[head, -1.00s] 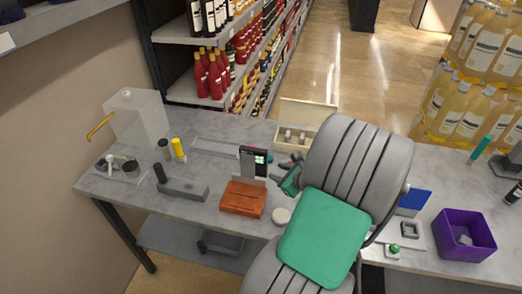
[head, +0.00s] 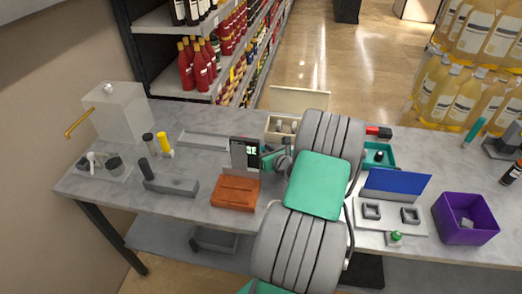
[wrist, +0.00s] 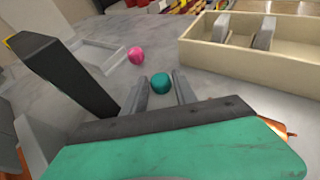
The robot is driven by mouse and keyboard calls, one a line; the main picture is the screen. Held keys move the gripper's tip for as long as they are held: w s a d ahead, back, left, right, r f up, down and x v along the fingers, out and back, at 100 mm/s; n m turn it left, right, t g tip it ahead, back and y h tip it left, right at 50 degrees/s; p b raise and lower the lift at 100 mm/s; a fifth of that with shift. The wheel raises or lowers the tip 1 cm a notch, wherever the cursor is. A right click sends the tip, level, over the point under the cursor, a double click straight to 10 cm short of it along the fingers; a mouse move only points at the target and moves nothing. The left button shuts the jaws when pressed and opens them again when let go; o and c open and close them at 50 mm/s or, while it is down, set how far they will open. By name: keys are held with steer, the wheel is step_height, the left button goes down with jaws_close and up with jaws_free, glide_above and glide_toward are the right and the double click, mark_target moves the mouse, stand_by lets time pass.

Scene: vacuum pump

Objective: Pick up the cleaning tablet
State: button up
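Two small rounded pieces lie on the grey counter in the wrist view: a teal one (wrist: 161,83) and a pink one (wrist: 136,55) farther off to its left. I cannot tell which is the cleaning tablet. My gripper (wrist: 161,82) is open, its two grey fingers low over the counter. The teal piece sits at the gap between the fingertips, with no clear contact. In the head view my gripper (head: 270,159) is beside the small black display (head: 245,153), and neither piece can be made out there.
A beige compartment box (wrist: 258,60) stands right of the fingers; it also shows in the head view (head: 281,138). The dark upright display (wrist: 62,72) is close on the left. A brown block (head: 235,192) lies in front of the display. A purple bin (head: 466,218) stands far right.

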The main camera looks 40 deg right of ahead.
steer(key=shift+w, duration=0.2)
steer(key=shift+c, duration=0.3)
jaws_close()
